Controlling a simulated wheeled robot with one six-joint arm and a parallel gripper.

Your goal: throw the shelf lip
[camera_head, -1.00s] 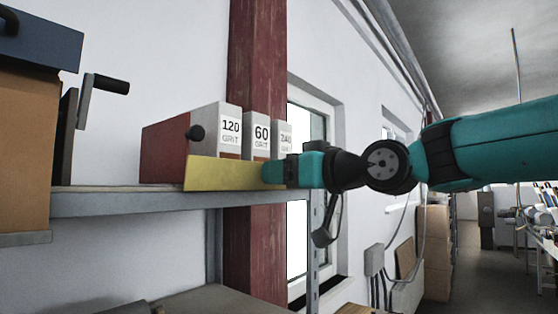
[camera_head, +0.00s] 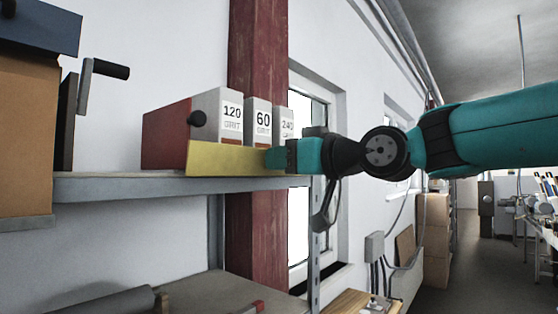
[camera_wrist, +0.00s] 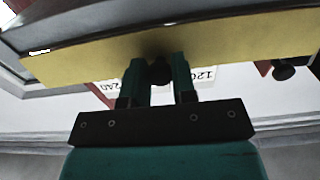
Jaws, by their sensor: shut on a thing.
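The shelf lip (camera_head: 225,159) is a yellow strip standing upright along the front edge of the grey shelf (camera_head: 150,185), before the grit boxes. It also crosses the top of the wrist view (camera_wrist: 90,55). My gripper (camera_head: 278,158) is at the lip's right end in the head view. In the wrist view my gripper's teal fingers (camera_wrist: 160,75) are closed around a dark knob (camera_wrist: 160,70) at the lip. Their tips and the exact contact are partly hidden in shadow.
Grey-and-red boxes marked 120 (camera_head: 231,112), 60 (camera_head: 263,122) and 240 (camera_head: 287,125) stand behind the lip. A crank handle (camera_head: 108,68) is at left. A red post (camera_head: 258,45) rises behind the shelf.

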